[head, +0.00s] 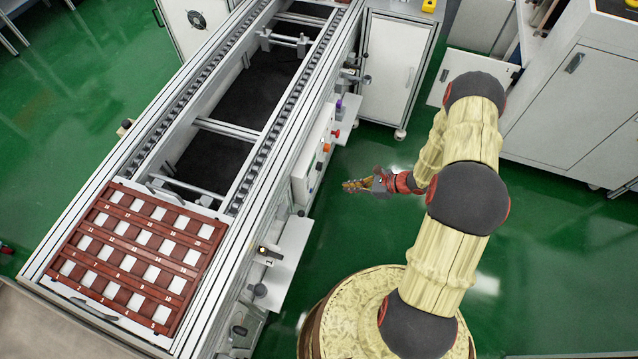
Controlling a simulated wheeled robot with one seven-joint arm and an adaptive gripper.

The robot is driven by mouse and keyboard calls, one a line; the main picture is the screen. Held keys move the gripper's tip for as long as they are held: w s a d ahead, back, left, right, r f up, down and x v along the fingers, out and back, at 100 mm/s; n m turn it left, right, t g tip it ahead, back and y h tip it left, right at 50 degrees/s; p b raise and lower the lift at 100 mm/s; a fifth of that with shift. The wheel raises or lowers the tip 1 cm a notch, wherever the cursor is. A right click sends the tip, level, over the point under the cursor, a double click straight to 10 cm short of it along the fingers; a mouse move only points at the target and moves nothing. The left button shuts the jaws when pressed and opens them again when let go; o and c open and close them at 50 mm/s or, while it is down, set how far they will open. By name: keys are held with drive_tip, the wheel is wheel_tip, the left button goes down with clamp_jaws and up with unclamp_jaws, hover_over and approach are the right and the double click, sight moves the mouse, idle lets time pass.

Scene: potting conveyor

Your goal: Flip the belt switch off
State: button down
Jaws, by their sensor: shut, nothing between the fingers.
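A small dark switch with a pale yellowish spot (264,250) sits on the conveyor's right side, above a light grey shelf; a small mark like an "I" is beside it. I take it to be the belt switch, but its lever position is too small to tell. A white control box (304,176) with small red, orange and dark buttons is further up the same side. My gripper (348,185) is shut and empty, with yellowish fingers pointing left toward the control box. It is apart from the box and up and right of the switch.
The conveyor (228,128) runs diagonally along the left. A brown numbered tray (134,258) with white squares lies at its near end. White cabinets (393,62) stand at the back and right. Green floor (345,235) is clear between my arm and the conveyor.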

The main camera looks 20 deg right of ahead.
sight(309, 185)
idle(0.3)
drive_tip(key=w+a+r+b+x, duration=0.1)
drive_tip(key=r+b+x, duration=0.1)
drive_tip(key=x, duration=1)
drive_tip(key=shift+w+a+b, duration=0.2)
drive_tip(key=shift+a+b, duration=0.35)
drive_tip(key=shift+b, duration=0.15)
drive_tip(key=shift+w+a+r, duration=0.15)
drive_tip(key=shift+w+a, duration=0.05)
drive_tip(key=shift+a, duration=0.1)
drive_tip(key=shift+r, duration=0.15)
drive_tip(key=shift+r+p, duration=0.35)
drive_tip(key=shift+r, duration=0.3)
